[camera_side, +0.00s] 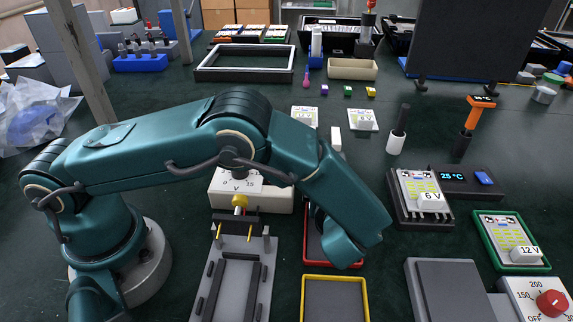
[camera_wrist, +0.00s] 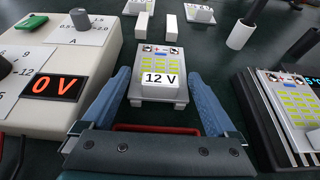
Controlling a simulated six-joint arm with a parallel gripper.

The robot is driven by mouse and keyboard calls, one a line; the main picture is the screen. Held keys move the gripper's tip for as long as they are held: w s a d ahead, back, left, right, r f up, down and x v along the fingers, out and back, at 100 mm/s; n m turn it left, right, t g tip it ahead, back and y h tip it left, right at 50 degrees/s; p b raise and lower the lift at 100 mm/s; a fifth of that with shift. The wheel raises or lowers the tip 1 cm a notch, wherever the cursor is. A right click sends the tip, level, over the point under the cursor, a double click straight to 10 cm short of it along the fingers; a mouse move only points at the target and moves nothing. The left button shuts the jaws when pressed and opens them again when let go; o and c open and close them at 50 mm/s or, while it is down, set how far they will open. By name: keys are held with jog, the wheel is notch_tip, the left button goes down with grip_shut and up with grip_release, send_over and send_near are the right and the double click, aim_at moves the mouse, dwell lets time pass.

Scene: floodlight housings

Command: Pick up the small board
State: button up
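In the wrist view a small pale board (camera_wrist: 157,62) with yellow-green cells and a "12 V" label lies on the dark table. My gripper (camera_wrist: 158,80) is open, with one blue finger on each side of this board. I cannot tell whether either finger touches it. In the side view my arm hides the gripper and this board. Similar boards show in the side view: one in a green tray (camera_side: 511,240) labelled "12 V", one in a black fixture (camera_side: 421,197) labelled "6 V", and two at the back, left (camera_side: 305,116) and right (camera_side: 363,119).
A meter box (camera_wrist: 60,70) reading "0 V" stands left of my gripper. A red tray (camera_side: 331,262) and a yellow tray (camera_side: 335,299) lie near the front. A black-handled tool (camera_side: 399,130) and an orange-handled one (camera_side: 471,125) stand upright at right.

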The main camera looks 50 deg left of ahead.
jog(key=shift+c, duration=1.1)
jog(key=shift+r, duration=0.5)
jog(key=r, duration=0.2)
jog(key=a+r, duration=0.1)
jog(key=shift+s+r, duration=0.1)
jog(key=shift+r, duration=0.3)
jog(key=s+a+r, duration=0.1)
jog(key=a+r, duration=0.1)
jog(key=a, duration=0.1)
jog(key=s+a+r, duration=0.1)
jog(key=a+r, duration=0.1)
jog(key=a, duration=0.1)
jog(key=s+a+r, duration=0.1)
jog(key=a+r, duration=0.1)
jog(key=a, duration=0.2)
jog(key=shift+s+r, duration=0.1)
